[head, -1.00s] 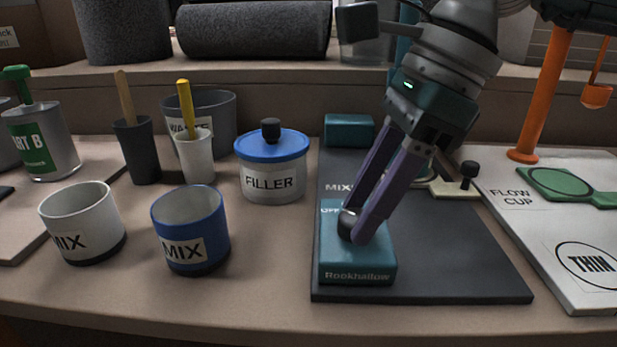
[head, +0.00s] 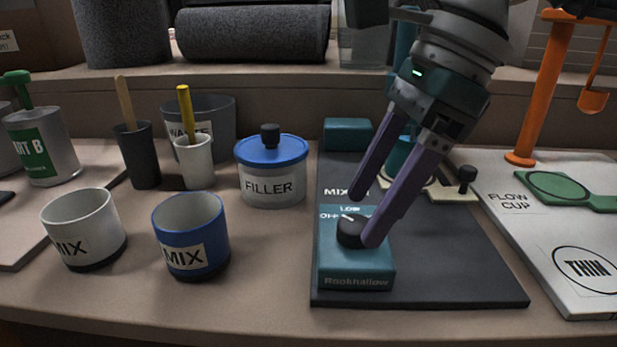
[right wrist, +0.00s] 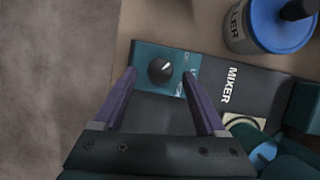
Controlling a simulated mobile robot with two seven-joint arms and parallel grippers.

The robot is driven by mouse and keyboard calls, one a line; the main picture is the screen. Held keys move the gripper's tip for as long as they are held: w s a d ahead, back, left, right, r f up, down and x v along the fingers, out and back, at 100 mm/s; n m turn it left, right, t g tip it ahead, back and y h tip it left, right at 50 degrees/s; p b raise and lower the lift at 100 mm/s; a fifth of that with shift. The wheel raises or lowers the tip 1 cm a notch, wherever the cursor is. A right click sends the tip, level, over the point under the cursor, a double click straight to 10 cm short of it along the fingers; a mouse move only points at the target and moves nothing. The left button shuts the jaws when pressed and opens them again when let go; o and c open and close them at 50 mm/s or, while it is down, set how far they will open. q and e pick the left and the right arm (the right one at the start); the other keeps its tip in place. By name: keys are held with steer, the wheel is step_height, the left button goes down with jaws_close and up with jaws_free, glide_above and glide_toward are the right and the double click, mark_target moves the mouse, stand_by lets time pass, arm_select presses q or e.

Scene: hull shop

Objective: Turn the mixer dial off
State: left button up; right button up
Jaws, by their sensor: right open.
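The mixer's dial (head: 351,232) is a round black knob with a white pointer, on a teal control box (head: 357,280) marked Rookhallow. In the head view the pointer points up and left, toward the OFF label; its exact setting is hard to read. The dial also shows in the right wrist view (right wrist: 162,71), between the fingertips. My right gripper (head: 365,220) is open, its purple fingers spread either side of the dial and above it, holding nothing. In the head view the right finger overlaps the dial's edge; contact cannot be told. My left gripper is not in view.
Left of the mixer's dark base (head: 460,270) stand a filler jar (head: 272,185), a blue mix cup (head: 190,245) and a white mix cup (head: 82,240). On the right lies a white flow cup board (head: 540,240) with an orange stand (head: 545,90).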

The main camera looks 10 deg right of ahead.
steer(key=p+v, duration=0.2)
steer(key=v, duration=0.6)
steer(key=shift+r, duration=0.15)
